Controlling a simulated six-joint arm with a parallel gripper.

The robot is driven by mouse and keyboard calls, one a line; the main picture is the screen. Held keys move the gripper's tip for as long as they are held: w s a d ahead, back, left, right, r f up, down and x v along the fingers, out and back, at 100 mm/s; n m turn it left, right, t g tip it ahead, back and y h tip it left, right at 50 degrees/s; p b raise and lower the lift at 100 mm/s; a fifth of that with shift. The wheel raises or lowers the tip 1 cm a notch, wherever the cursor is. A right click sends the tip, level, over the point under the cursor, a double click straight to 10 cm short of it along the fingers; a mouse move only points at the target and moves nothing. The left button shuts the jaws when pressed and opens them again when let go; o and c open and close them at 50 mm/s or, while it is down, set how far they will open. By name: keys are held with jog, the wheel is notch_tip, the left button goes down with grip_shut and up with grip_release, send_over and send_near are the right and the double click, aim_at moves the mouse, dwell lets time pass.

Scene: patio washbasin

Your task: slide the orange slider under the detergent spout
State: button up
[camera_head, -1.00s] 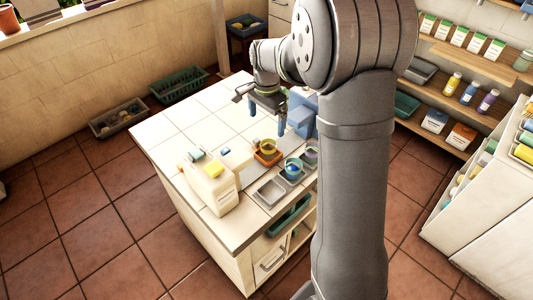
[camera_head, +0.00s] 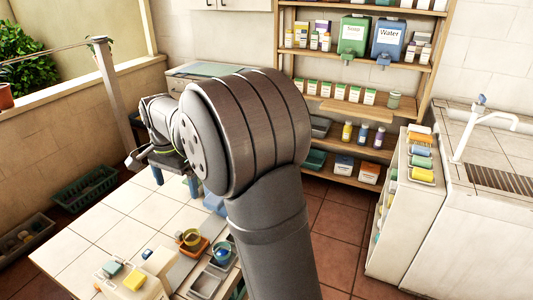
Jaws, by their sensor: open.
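The orange slider (camera_head: 198,249) is a small orange tray on the white-tiled counter, at the end of a grey strip. A blue block-like thing (camera_head: 215,204) behind the slider is mostly hidden by my arm. A detergent spout above the strip cannot be made out.
A grey tray (camera_head: 223,257) with a teal cup and an empty metal tray (camera_head: 205,285) are by the slider. Green soap (camera_head: 353,35) and blue water (camera_head: 388,38) dispensers are on the shelf. The counter's left side (camera_head: 90,240) is clear.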

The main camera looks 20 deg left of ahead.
jog(key=c, duration=1.3)
jog(key=n, duration=1.8)
send_over(179, 233)
notch_tip(179, 233, down, 4)
jog(key=f, duration=0.1)
notch_tip(179, 233, down, 17)
jog(key=shift+a+r, duration=0.1)
jog(key=shift+r, duration=0.1)
grip_shut()
